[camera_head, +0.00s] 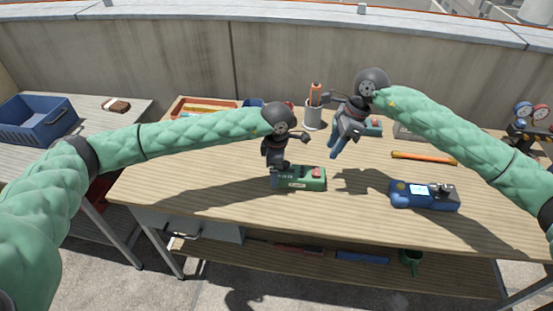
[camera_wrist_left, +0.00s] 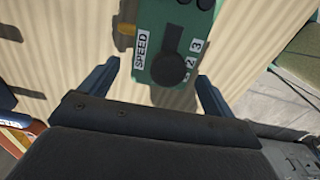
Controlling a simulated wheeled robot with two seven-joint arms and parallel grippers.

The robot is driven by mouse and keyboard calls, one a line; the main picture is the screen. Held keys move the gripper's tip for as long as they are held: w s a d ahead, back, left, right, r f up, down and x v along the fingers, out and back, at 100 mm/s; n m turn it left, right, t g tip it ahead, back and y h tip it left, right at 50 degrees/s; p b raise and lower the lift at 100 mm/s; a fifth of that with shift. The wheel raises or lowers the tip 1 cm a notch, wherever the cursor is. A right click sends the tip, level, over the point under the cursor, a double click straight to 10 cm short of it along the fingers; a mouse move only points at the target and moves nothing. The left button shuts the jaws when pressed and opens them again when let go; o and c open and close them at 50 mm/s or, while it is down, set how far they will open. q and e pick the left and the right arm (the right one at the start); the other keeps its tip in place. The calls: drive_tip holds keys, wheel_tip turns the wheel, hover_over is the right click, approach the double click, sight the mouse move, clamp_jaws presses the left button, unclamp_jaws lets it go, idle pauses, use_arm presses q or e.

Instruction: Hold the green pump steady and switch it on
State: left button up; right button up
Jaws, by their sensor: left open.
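The green pump (camera_head: 298,184) lies on the wooden table in the head view, with a red switch (camera_head: 316,171) on its right end. In the left wrist view the pump (camera_wrist_left: 150,30) shows a SPEED label, a dark round knob (camera_wrist_left: 170,69) and number labels. My left gripper (camera_wrist_left: 157,74) is open, its blue fingers to either side of the pump's knob end; I cannot tell whether they touch it. In the head view the left gripper (camera_head: 274,165) is over the pump's left end. My right gripper (camera_head: 336,155) hangs above the table, right of the pump, apart from it.
A blue device (camera_head: 424,196) with a screen lies to the right. An orange-handled tool (camera_head: 424,157) and a cup of tools (camera_head: 314,115) lie farther back. A blue crate (camera_head: 38,122) stands on the left side table. The table front is clear.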

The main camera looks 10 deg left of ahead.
use_arm(q)
drive_tip(key=shift+f, duration=0.7)
drive_tip(key=shift+c, duration=0.2)
